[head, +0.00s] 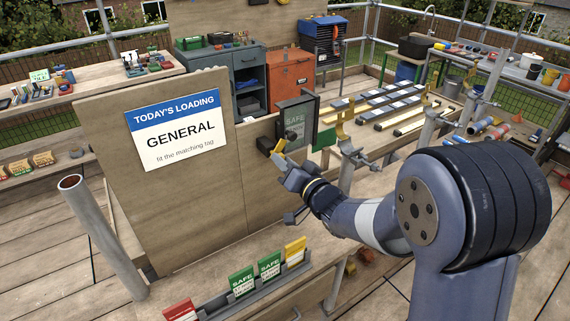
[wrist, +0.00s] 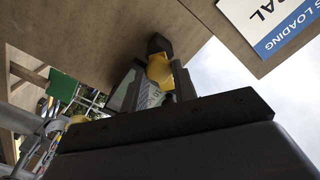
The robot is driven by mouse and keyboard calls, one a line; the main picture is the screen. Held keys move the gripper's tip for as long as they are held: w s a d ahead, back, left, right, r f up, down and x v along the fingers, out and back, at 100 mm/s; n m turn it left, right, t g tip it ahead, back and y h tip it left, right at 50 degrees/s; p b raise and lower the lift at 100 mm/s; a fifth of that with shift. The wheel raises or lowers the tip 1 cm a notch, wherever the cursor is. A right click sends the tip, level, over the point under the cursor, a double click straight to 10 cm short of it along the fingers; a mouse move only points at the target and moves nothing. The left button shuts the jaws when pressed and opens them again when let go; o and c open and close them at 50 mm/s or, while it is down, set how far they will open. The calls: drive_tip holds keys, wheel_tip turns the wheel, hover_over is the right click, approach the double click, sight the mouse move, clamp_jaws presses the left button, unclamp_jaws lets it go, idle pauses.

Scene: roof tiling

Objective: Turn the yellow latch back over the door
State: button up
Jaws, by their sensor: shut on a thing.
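The yellow latch (head: 281,146) sits at the left side of a dark-framed holder on the board, beside a dark block. It also shows in the wrist view (wrist: 159,69) between my fingers. My gripper (head: 285,159) reaches up to it from below and is shut on it; my gripper in the wrist view (wrist: 156,88) partly covers it. The holder's door (head: 296,119) shows a tag reading SAFE behind it. Whether the latch overlaps the door's edge I cannot tell.
A plywood board carries a sign (head: 178,130) reading GENERAL. A rack (head: 240,304) below holds red, green and yellow tags. A green panel (head: 324,139) and a scaffold pole (head: 348,165) stand just right of the holder. A pipe (head: 100,230) stands at left.

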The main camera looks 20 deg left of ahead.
drive_tip(key=m+p, duration=0.1)
drive_tip(key=m, duration=0.9)
drive_tip(key=shift+f+p, duration=0.1)
drive_tip(key=shift+p, duration=0.3)
drive_tip(key=shift+d+m, duration=0.1)
drive_tip(key=shift+m, duration=0.3)
drive_tip(key=o, duration=1)
drive_tip(key=b+v, duration=0.2)
drive_tip(key=v, duration=0.8)
drive_tip(key=shift+s+d, duration=0.25)
drive_tip(key=shift+s, duration=0.05)
